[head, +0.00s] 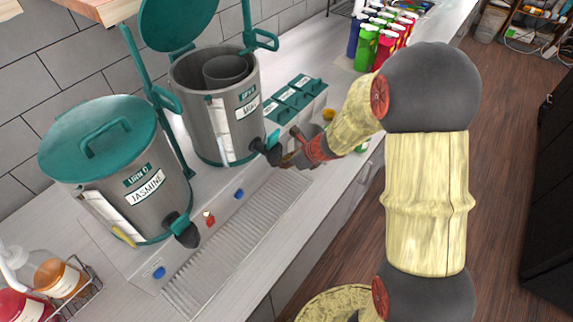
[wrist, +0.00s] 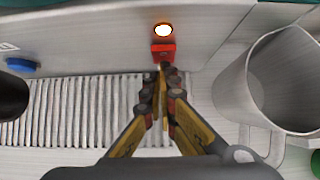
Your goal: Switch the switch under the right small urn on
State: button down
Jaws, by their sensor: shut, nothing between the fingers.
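The right urn (head: 222,130), labelled Milk, stands on the counter base with its lid raised. In the wrist view, a red switch (wrist: 163,50) sits on the base's front face, with a lit white-orange lamp (wrist: 163,30) just above it. My gripper (wrist: 166,75) is shut and empty. Its fingertips are right at the lower edge of the red switch; I cannot tell whether they touch it. In the head view, my gripper (head: 286,160) is beside the right urn's dark spigot (head: 272,152), and the arm hides that switch.
The left urn (head: 130,190), labelled Jasmine, has its lid on, with another red switch (head: 208,217) below it. Blue knobs (head: 160,272) are on the same panel. A ribbed drip tray (head: 235,240) runs in front. A metal pitcher (wrist: 265,85) stands close right of my gripper.

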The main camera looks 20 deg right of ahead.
dwell(0.3)
jog(key=shift+r+p, duration=0.85)
jog(key=shift+p, duration=0.05)
